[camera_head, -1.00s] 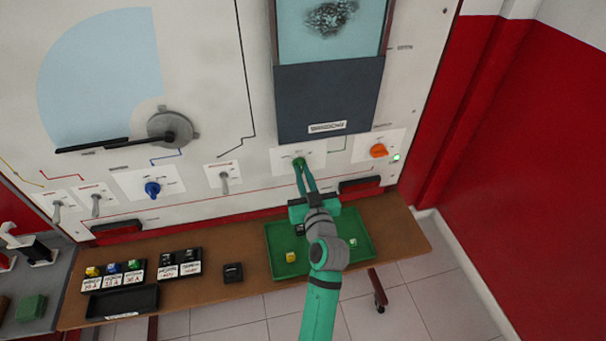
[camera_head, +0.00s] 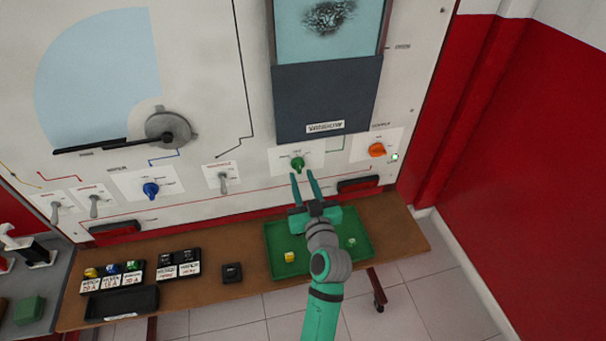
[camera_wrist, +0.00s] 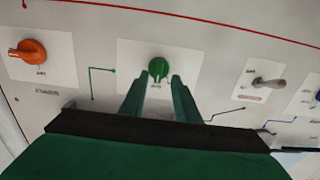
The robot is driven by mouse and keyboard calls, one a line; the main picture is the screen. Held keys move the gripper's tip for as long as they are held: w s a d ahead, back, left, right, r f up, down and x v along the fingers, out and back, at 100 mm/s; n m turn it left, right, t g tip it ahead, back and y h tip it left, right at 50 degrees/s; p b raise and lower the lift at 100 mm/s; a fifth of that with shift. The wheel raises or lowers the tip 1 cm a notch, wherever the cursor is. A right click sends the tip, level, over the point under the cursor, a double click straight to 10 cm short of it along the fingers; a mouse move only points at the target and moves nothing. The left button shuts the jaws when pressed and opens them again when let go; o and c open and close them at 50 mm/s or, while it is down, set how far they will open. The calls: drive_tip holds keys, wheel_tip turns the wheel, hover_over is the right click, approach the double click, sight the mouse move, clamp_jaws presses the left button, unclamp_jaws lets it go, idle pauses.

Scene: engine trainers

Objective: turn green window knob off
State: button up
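The green knob (camera_head: 297,164) sits on a white plate on the upright panel, below the dark window block. It also shows in the wrist view (camera_wrist: 158,68), just beyond my fingertips, with its pointer near vertical there. In the head view its pointer also looks close to vertical. My gripper (camera_head: 302,175) is open and empty, pointing at the knob, with a small gap between the fingertips and the knob. It also shows in the wrist view (camera_wrist: 158,82), one finger on each side below the knob. The fingers do not touch the knob.
An orange knob (camera_head: 377,150) with a lit lamp (camera_head: 394,157) is to the right. A grey toggle switch (camera_head: 223,182) and a blue knob (camera_head: 151,190) are to the left. A green tray (camera_head: 276,262) with small blocks lies on the brown shelf (camera_head: 215,305) below my arm.

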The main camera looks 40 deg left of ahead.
drive_tip(key=v, duration=0.8)
drive_tip(key=shift+w+d, duration=0.2)
drive_tip(key=shift+w, duration=0.05)
drive_tip(key=s+d+f+m+t+h, duration=0.2)
drive_tip(key=s+d+f+m+h, duration=0.25)
drive_tip(key=d+f, duration=0.35)
drive_tip(key=s+d+f+m+t+h, duration=0.1)
drive_tip(key=s+d+f+m+h, duration=0.35)
drive_tip(key=d, duration=0.55)
drive_tip(key=s+d+h, duration=0.2)
drive_tip(key=s+d, duration=0.3)
drive_tip(key=s, duration=0.5)
drive_tip(key=s+d+r+m+h, duration=0.1)
drive_tip(key=s+d, duration=0.4)
drive_tip(key=s, duration=0.6)
drive_tip(key=shift+t+h, duration=0.4)
drive_tip(key=shift+h, duration=0.5)
drive_tip(key=shift+s+a, duration=0.1)
drive_tip(key=shift+a, duration=0.1)
